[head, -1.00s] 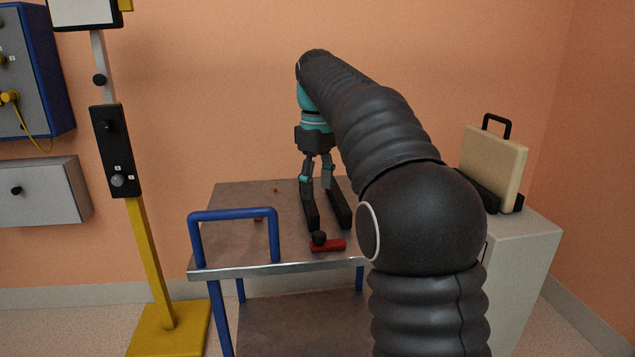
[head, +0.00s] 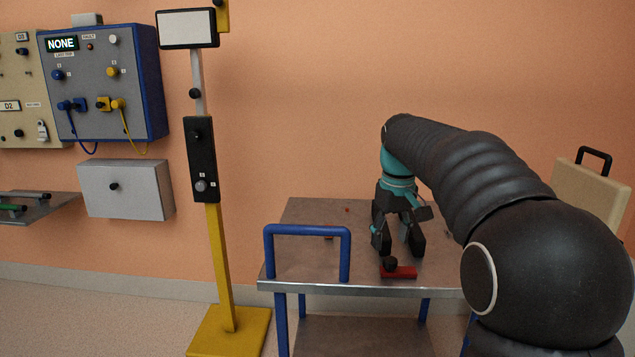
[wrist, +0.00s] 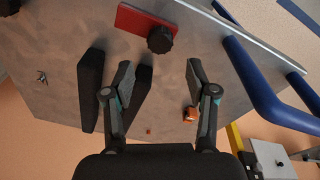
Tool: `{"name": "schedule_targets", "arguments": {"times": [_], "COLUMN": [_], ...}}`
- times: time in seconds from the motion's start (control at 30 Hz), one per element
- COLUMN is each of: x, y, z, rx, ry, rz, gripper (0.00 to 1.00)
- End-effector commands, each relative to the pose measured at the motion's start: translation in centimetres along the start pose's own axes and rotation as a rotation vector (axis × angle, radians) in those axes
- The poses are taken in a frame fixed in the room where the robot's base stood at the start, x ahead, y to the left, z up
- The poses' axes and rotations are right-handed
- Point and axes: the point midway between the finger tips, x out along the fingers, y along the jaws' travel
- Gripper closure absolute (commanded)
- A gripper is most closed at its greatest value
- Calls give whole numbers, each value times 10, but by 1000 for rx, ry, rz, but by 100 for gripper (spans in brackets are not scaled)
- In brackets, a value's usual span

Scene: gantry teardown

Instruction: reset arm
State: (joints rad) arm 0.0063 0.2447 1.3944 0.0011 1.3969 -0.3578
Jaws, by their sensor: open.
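My gripper (head: 398,240) is open and empty, pointing down low over the grey cart top (head: 300,215) in the head view. In the wrist view its two fingers (wrist: 160,75) are spread apart with bare cart top between them. A red block with a black knob (head: 402,271) lies near the cart's front edge, in front of the gripper; it also shows at the top of the wrist view (wrist: 146,22). Two long dark shapes (wrist: 90,90) lie near the left finger; I cannot tell whether they are solid bars or shadows.
A small orange piece (wrist: 190,115) is near the right finger. The cart's blue handle (head: 307,230) rises at the left. A yellow-footed stand (head: 220,270) is left of the cart. A beige case (head: 590,195) stands at right. Wall panels (head: 105,80) hang at left.

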Motion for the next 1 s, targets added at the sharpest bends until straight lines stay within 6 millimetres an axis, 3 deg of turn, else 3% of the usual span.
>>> {"name": "schedule_targets", "arguments": {"times": [0.17,0.5,0.8,1.0], "x": [15,36,59,64], "y": [-17,-58,-93,-110], "z": [45,154,247,291], "rx": [122,299,354,350], "ry": [46,163,251,301], "rz": [14,35,45,54], "gripper": [43,43,43,43]}}
